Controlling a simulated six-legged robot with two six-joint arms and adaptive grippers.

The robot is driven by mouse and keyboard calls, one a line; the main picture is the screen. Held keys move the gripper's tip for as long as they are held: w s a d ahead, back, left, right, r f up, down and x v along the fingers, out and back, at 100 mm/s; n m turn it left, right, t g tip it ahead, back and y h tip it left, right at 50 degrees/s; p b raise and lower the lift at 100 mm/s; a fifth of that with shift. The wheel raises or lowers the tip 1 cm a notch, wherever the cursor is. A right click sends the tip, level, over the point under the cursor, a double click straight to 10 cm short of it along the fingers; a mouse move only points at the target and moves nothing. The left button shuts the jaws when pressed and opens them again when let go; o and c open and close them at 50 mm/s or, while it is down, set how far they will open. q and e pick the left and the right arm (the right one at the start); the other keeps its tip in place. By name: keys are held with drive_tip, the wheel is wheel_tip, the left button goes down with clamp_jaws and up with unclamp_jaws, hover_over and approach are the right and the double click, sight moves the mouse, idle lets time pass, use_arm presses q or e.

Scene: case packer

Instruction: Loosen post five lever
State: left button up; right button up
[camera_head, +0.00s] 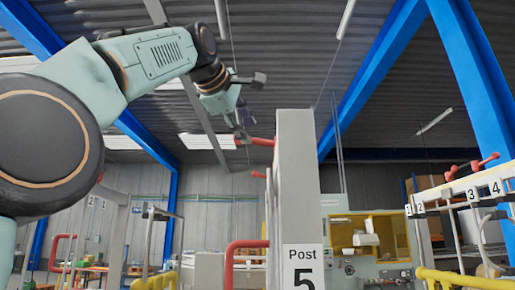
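Post five (297,190) is a tall light grey column in the middle, with a white "Post 5" label (303,268) low on its front. A red lever (262,142) sticks out to the left from its upper part. My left arm reaches in from the left, and its gripper (241,132) points down at the lever's free end. The fingertips overlap that end in the picture. They are small and dark, so I cannot tell whether they are closed on it or only beside it. My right gripper is not in view.
A second, smaller red handle (259,174) and a thick red bent bar (232,262) are lower on the post's left. Numbered labels and red levers (485,162) line a rail at the right. Yellow railings (460,280) run along the bottom. A yellow-framed machine (365,240) stands behind.

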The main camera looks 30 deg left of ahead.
sight(258, 139)
use_arm(q)
drive_tip(key=shift+w+a, duration=0.15)
drive_tip(key=shift+w, duration=0.2)
drive_tip(key=p+x, duration=0.5)
drive_tip(key=x, duration=0.1)
drive_tip(key=shift+w+r, duration=0.1)
drive_tip(key=shift+w+d+p, duration=0.1)
drive_tip(key=shift+d+p, duration=0.1)
drive_tip(key=shift+p, duration=0.1)
drive_tip(key=shift+s+d, duration=0.25)
drive_tip(key=shift+d, duration=0.3)
drive_tip(key=shift+w+a, duration=0.2)
drive_tip(key=shift+a, duration=0.05)
drive_tip(key=shift+w+a+f, duration=0.25)
drive_tip(key=shift+a, duration=0.05)
drive_tip(key=shift+c, duration=1.2)
drive_tip(key=shift+s+d+r, duration=0.2)
drive_tip(key=shift+s+d, duration=0.05)
drive_tip(key=shift+d, duration=0.1)
drive_tip(key=c, duration=0.5)
drive_tip(key=shift+a, duration=0.1)
clamp_jaws()
drive_tip(key=shift+r, duration=0.1)
